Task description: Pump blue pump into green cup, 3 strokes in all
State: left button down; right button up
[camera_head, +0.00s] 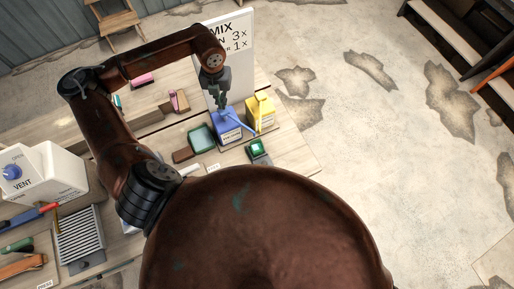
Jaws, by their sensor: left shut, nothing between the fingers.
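The blue pump (229,132) is a blue box-shaped bottle with a pale label, on the workbench near its right end. Its blue spout slants down to the right, toward a green cup (256,148). The cup is small and sits in or on a dark square base, just in front of the pumps. My left gripper (224,107) is shut and empty, pointing down directly over the top of the blue pump. I cannot tell whether its fingertips touch the pump head. My right gripper is not in view.
A yellow pump (261,112) stands close on the right of the blue one. A white sign (237,40) reading MIX, 3x and 1x rises behind. A white VENT box (60,172) stands at the left.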

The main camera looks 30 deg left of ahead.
pick_arm(q)
notch_tip(320, 180, up, 6)
jog(key=shift+p, duration=1.2)
